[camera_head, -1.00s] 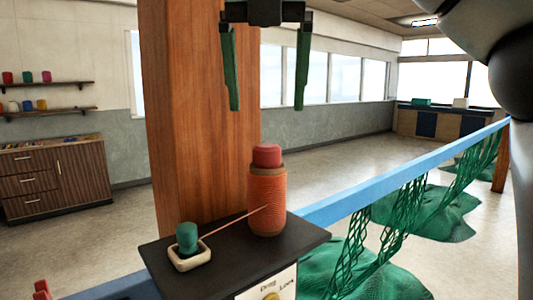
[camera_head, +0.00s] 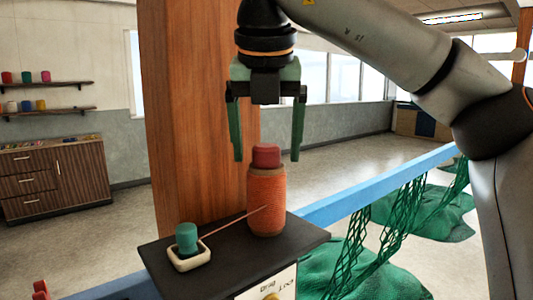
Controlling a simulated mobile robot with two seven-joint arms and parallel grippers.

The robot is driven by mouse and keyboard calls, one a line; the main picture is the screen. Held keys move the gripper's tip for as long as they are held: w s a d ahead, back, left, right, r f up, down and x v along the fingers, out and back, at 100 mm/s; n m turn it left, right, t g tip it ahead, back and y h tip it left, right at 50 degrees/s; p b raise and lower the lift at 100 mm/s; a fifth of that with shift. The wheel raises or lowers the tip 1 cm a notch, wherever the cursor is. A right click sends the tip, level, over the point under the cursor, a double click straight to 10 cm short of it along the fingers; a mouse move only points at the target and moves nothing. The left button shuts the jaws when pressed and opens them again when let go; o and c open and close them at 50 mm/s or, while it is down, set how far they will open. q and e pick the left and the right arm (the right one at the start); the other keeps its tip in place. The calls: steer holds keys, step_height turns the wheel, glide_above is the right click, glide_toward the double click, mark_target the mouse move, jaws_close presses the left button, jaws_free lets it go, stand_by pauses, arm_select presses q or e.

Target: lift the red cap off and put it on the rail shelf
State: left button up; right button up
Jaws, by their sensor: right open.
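The red cap (camera_head: 266,156) sits on top of the upright orange twine spool (camera_head: 266,203). The spool stands on the dark rail shelf (camera_head: 228,262), near its right side. My right gripper (camera_head: 267,158) points down with its green fingers wide open. Its fingertips are about level with the cap, one to each side in the picture, and I see no contact. How far the fingers are from the cap in depth is hard to tell. My left gripper is not in view.
A small white dish (camera_head: 188,255) with a teal piece (camera_head: 187,238) stands on the shelf's left part. A wooden post (camera_head: 190,120) rises behind the shelf. A blue rail (camera_head: 375,188) with green netting (camera_head: 395,215) runs right.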

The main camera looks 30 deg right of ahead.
mark_target(266, 146)
steer(key=shift+c, duration=0.4)
jaws_close()
steer(key=shift+r, duration=0.1)
step_height(266, 146, up, 10)
stand_by(1.0)
stand_by(0.3)
